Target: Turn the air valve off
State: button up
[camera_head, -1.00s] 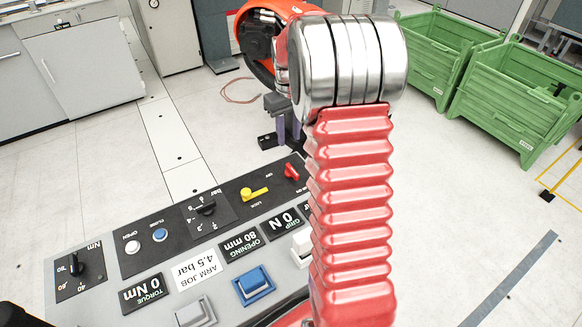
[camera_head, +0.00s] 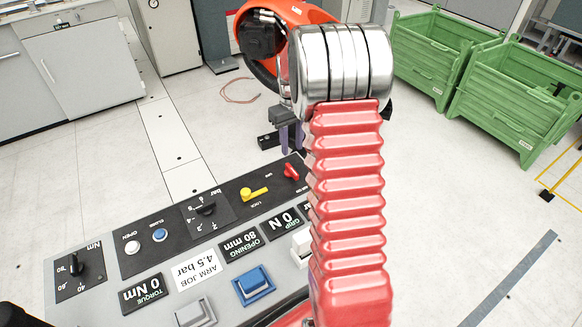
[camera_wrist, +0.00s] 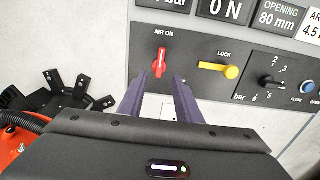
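The air valve (camera_wrist: 159,63) is a small red lever knob on the black strip of the control panel, under the words AIR ON. In the wrist view its lever lies roughly upright in the picture, one end toward the label. It also shows as a red knob in the head view (camera_head: 291,172), left of my red arm. My gripper (camera_wrist: 157,82) has two purple fingers, spread apart and empty, with the tips just below the knob in the wrist view. I cannot tell whether they touch the panel. In the head view the fingers (camera_head: 292,136) are partly hidden.
A yellow LOCK lever (camera_wrist: 218,69) sits right of the valve, with a bar dial (camera_wrist: 268,80) beyond it. The panel (camera_head: 62,249) also carries buttons and displays. Green crates (camera_head: 515,95) stand at the right; the floor behind the panel is mostly open.

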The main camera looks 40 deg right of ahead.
aim_at(292, 169)
notch_tip(292, 169, down, 10)
jog(key=shift+f, duration=0.2)
jog(key=shift+c, duration=0.2)
